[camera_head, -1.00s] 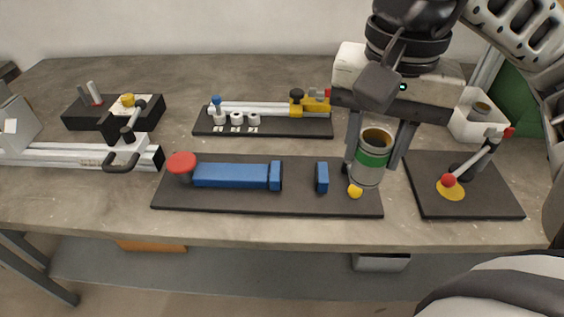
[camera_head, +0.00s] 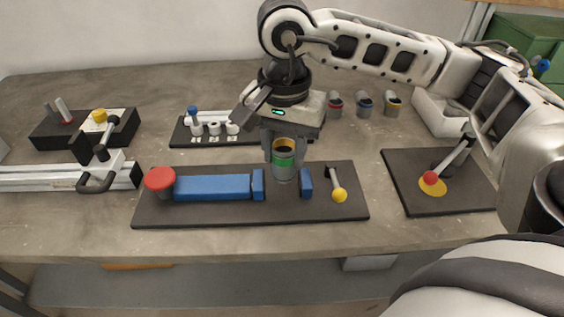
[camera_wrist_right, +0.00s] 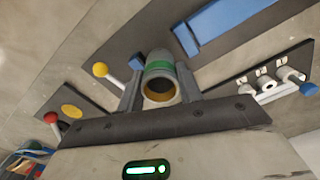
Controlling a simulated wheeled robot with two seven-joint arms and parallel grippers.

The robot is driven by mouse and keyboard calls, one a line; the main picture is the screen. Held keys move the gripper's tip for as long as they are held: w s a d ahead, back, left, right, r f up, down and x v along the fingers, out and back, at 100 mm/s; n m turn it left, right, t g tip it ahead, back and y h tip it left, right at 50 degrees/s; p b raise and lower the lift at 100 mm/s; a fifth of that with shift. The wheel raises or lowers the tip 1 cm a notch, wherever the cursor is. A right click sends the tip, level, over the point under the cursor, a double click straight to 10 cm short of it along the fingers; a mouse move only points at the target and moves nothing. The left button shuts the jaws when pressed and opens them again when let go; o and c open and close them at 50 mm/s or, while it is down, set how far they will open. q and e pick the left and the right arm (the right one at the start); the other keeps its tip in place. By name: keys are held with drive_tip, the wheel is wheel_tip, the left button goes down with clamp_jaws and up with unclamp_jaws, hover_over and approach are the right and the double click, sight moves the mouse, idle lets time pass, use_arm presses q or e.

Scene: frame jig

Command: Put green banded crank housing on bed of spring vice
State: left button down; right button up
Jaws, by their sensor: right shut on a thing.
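The green banded crank housing (camera_head: 284,160) is a grey cylinder with a green band and a yellowish inside. My right gripper (camera_head: 283,152) is shut on it and holds it upright over the gap between the blue jaws of the spring vice (camera_head: 213,187). It also shows between the fingers in the right wrist view (camera_wrist_right: 160,80). I cannot tell whether its bottom touches the bed. The vice has a red knob (camera_head: 160,179) at left and a yellow-ended lever (camera_head: 338,190) at right. My left gripper is not in view.
Three other banded housings (camera_head: 363,104) stand behind at right near a white bin (camera_head: 440,112). A dark plate with a red-knobbed lever (camera_head: 431,178) lies to the right. A fixture with small white rings (camera_head: 213,129) is behind the vice. A rail clamp (camera_head: 70,175) is at left.

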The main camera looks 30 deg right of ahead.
sight(282, 165)
drive_tip(key=f, duration=0.3)
drive_tip(key=shift+w+f, duration=0.2)
drive_tip(key=shift+f, duration=0.15)
drive_tip(key=shift+f, duration=0.1)
drive_tip(key=shift+f, duration=0.15)
drive_tip(key=o, duration=0.9)
drive_tip(key=shift+c, duration=0.2)
drive_tip(key=shift+o, duration=0.9)
drive_tip(key=shift+r, duration=0.3)
wheel_tip(282, 165, up, 12)
